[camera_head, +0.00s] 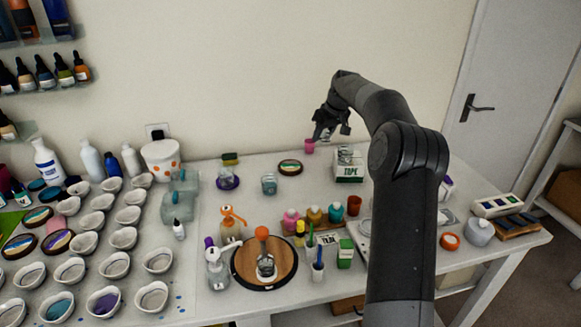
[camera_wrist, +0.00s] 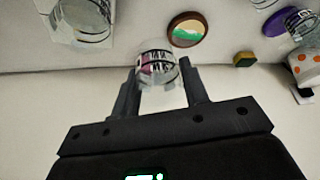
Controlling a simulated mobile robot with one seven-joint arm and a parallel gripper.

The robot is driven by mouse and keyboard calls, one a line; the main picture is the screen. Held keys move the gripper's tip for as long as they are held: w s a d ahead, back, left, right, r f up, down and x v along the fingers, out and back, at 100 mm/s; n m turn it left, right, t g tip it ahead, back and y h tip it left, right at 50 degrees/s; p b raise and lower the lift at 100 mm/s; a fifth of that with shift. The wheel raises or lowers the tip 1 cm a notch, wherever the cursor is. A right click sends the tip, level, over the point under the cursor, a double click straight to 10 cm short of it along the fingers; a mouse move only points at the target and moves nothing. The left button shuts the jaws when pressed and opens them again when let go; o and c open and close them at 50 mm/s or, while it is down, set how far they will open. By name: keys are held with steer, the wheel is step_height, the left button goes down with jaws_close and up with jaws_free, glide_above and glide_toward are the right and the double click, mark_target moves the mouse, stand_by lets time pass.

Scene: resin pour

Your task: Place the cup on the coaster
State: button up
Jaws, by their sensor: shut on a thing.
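My gripper (camera_head: 322,132) is raised above the back of the table, near the wall. In the wrist view its two fingers (camera_wrist: 157,82) are shut on a clear cup (camera_wrist: 158,66) with dark markings. Something pink shows through or behind the cup's wall. The cup is small and hard to make out in the head view. A round coaster (camera_head: 290,167) with a dark rim and a green and pale top lies bare on the table, left of and below my gripper. It also shows in the wrist view (camera_wrist: 187,30), apart from the held cup.
A sponge (camera_head: 230,159), a purple coaster (camera_head: 236,184) bearing a glass and another clear cup (camera_head: 269,184) stand left of the bare coaster.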

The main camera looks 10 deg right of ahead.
mark_target(321, 140)
steer(key=f, duration=0.3)
steer(key=shift+w+a, duration=0.2)
steer(key=shift+a, duration=0.15)
steer(key=w+a+f, duration=0.2)
steer(key=a, duration=0.1)
steer(key=w+a+f, duration=0.2)
steer(key=a, duration=0.1)
steer(key=w+a+f, duration=0.2)
steer(key=a, duration=0.1)
steer(key=shift+w+f, duration=0.15)
steer(key=shift+f, duration=2.2)
steer(key=shift+f, duration=0.1)
steer(key=o, duration=0.9)
steer(key=shift+o, duration=0.2)
